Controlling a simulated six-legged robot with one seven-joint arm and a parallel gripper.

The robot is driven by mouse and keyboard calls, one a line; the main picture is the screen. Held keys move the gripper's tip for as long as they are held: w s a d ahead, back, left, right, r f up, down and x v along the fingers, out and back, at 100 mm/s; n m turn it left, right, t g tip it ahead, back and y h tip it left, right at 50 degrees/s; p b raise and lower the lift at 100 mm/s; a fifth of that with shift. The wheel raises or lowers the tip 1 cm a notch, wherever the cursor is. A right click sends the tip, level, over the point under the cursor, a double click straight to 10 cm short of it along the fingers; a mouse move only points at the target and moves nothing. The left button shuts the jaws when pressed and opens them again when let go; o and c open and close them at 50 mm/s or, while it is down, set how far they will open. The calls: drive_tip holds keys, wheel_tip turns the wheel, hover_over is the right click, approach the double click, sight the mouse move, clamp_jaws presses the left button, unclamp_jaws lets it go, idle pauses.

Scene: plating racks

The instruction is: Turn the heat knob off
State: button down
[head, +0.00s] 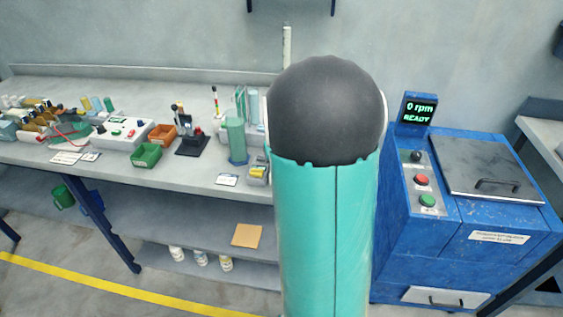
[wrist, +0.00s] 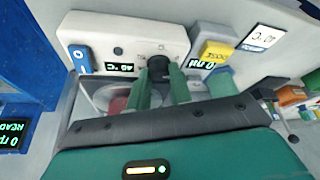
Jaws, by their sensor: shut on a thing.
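The heat knob (wrist: 158,64) is a dark round knob on the front of a white panel (wrist: 112,28) in the wrist view. My gripper (wrist: 160,76) has its two green fingers on either side of the knob and is shut on it. The fingers cover part of the knob, so its pointer is not clear. A lit display (wrist: 119,67) beside the knob seems to read 40 °C, seen upside down. In the head view my arm hides the gripper and the knob.
In the head view a blue machine (head: 480,190) reading 0 rpm READY stands right of my arm. The grey bench (head: 110,180) on the left holds bins and tools.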

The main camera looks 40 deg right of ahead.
drive_tip(key=shift+d+n+y, duration=0.1)
drive_tip(key=shift+n+y, duration=0.4)
drive_tip(key=shift+n, duration=0.7)
drive_tip(key=c, duration=1.5)
unclamp_jaws()
drive_tip(key=shift+c, duration=0.2)
drive_tip(key=shift+r, duration=0.1)
drive_tip(key=v, duration=1.3)
drive_tip(key=shift+s+r, duration=0.25)
drive_tip(key=shift+s, duration=0.15)
